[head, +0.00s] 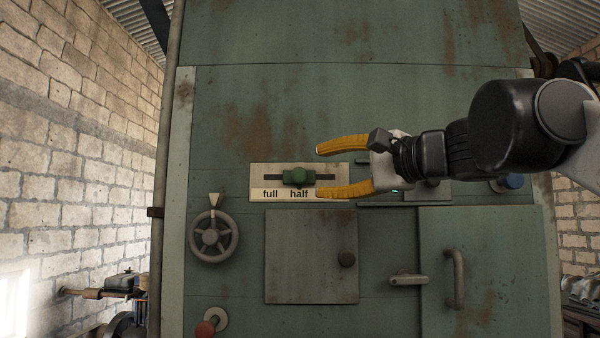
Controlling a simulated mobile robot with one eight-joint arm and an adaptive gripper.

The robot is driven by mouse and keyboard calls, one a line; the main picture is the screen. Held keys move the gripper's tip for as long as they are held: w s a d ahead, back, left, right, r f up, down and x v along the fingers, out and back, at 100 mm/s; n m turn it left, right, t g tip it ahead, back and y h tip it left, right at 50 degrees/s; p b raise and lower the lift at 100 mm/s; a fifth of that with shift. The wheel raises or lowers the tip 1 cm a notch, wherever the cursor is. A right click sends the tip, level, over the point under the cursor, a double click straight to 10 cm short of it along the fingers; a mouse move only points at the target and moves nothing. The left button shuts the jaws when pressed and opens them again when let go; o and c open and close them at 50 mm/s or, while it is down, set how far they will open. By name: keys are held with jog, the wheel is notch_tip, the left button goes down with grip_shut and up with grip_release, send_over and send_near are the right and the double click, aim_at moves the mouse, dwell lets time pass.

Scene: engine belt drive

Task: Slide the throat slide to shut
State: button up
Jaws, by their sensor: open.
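The throat slide is a green knob (299,177) in a dark horizontal slot on a cream plate (258,181). The plate is fixed to the green machine front. The knob stands above the printed word "half", with "full" to its left. The right part of the plate is partly hidden by my gripper, and no "shut" label shows. My gripper (318,172), with yellow fingers, comes in from the right. It is open and empty, its fingertips pointing left toward the knob, one above and one below its height. The knob appears just left of the fingertips, apart from them.
Below the plate are a grey handwheel (213,237), a small square door (305,257) with a dark knob, and a larger door (480,285) with a handle. A red knob (205,328) sits lower left.

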aim_at(303, 174)
jog(key=p+x, duration=0.1)
jog(key=x, duration=0.6)
jog(key=shift+w+a, duration=0.15)
jog(key=shift+w, duration=0.05)
jog(key=shift+s, duration=0.1)
grip_shut()
